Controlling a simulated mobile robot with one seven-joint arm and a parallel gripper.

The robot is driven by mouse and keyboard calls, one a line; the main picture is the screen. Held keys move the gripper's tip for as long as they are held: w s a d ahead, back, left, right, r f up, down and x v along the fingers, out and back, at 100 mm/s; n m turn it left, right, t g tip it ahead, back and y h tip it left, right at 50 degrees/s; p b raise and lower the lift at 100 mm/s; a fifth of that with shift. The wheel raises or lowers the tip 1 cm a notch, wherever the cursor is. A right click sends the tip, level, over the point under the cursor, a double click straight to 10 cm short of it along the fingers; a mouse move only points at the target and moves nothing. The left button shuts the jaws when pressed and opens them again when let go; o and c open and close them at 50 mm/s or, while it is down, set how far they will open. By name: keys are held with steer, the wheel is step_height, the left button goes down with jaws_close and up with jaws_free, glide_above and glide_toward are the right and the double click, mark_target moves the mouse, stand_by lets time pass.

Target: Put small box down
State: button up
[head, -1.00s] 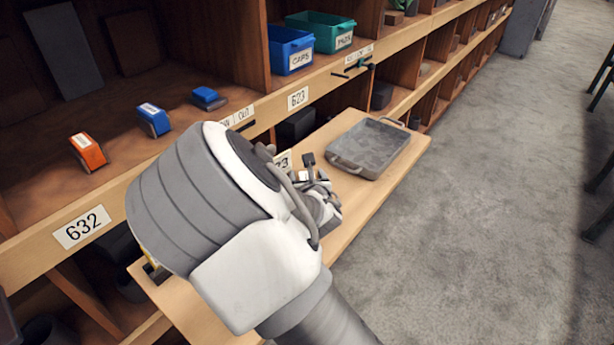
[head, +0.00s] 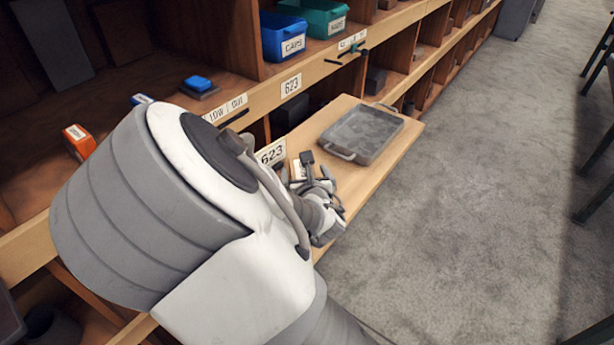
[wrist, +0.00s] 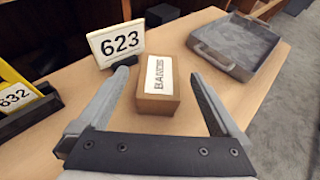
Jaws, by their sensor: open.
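The small box (wrist: 160,104) is brown cardboard with a white label reading BLANKS. In the wrist view it sits upright on the pale wooden board (wrist: 240,103). My gripper (wrist: 159,75) is open, with one finger on each side of the box and a gap visible on both sides. In the head view my gripper (head: 318,192) is low over the board, and only a small part of the box (head: 297,171) shows; my arm and gripper hide the rest.
A grey metal tray (head: 362,136) lies farther along the board. Shelves with blue (head: 284,36) and green (head: 318,18) bins line the left; carpet lies right.

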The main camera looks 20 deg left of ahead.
steer(key=s+d+m+g+h, duration=0.1)
steer(key=d+m, duration=0.2)
steer(key=s+d+m, duration=0.1)
steer(key=d+m, duration=0.2)
steer(key=m, duration=0.1)
steer(key=s+d+r+m+g+h, duration=0.1)
steer(key=s+d+m, duration=0.1)
steer(key=d+m, duration=0.2)
steer(key=shift+g+h+p, duration=0.3)
steer(key=shift+p, duration=0.1)
steer(key=s+d+r+m+g+h, duration=0.1)
steer(key=s+d+r+m+g, duration=0.1)
steer(key=s+d+r+m, duration=0.6)
steer(key=s+d+r+m+g+h, duration=0.1)
steer(key=s+d+r+m, duration=0.8)
steer(key=m, duration=1.2)
steer(key=shift+s+d+r+g, duration=0.25)
steer(key=shift+s+d+g, duration=0.35)
steer(key=shift+s+d, duration=0.55)
